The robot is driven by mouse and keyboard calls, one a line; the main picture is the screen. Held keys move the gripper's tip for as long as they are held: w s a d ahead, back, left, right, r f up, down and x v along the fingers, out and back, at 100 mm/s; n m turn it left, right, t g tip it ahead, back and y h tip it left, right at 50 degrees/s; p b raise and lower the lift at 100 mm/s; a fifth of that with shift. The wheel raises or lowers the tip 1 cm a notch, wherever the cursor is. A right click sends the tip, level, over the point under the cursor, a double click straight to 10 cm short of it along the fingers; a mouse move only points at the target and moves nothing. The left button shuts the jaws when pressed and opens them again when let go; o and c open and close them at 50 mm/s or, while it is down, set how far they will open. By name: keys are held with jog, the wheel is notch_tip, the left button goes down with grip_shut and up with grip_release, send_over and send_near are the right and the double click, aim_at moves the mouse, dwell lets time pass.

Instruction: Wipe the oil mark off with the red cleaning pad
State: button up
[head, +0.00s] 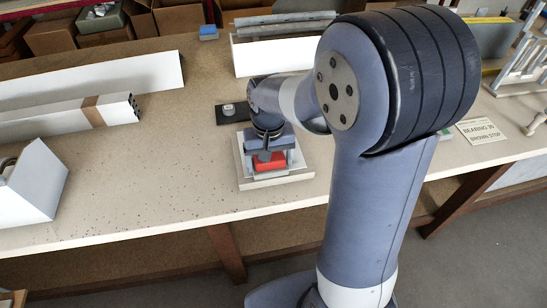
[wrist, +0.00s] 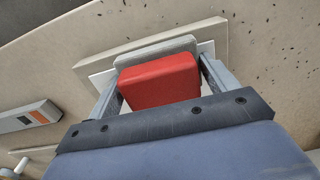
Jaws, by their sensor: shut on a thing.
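The red cleaning pad (head: 269,161) sits between the jaws of my gripper (head: 268,163), which is shut on it. In the wrist view the red pad (wrist: 160,80) has a grey layer along its far side, and the gripper fingers (wrist: 160,88) flank it left and right. The pad is over a pale square tray or plate (head: 247,178) near the front of the bench. The tray rim also shows in the wrist view (wrist: 213,32). I cannot tell whether the pad touches it. I cannot make out the oil mark; small dark specks lie on the bench.
A dark plate with a small round piece (head: 228,110) lies just behind the tray. White profiles (head: 80,112) lie at the left, and a white box with grey profiles (head: 270,52) stands behind. A paper label (head: 481,131) lies at the right.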

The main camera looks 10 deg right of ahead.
aim_at(282, 154)
jog(key=shift+f, duration=0.1)
jog(key=shift+a, duration=1.55)
jog(key=shift+d, duration=0.1)
jog(key=shift+d, duration=1.45)
jog(key=shift+d+f, duration=0.1)
jog(key=shift+d, duration=0.05)
jog(key=shift+d+p, duration=0.4)
jog(key=shift+d, duration=1)
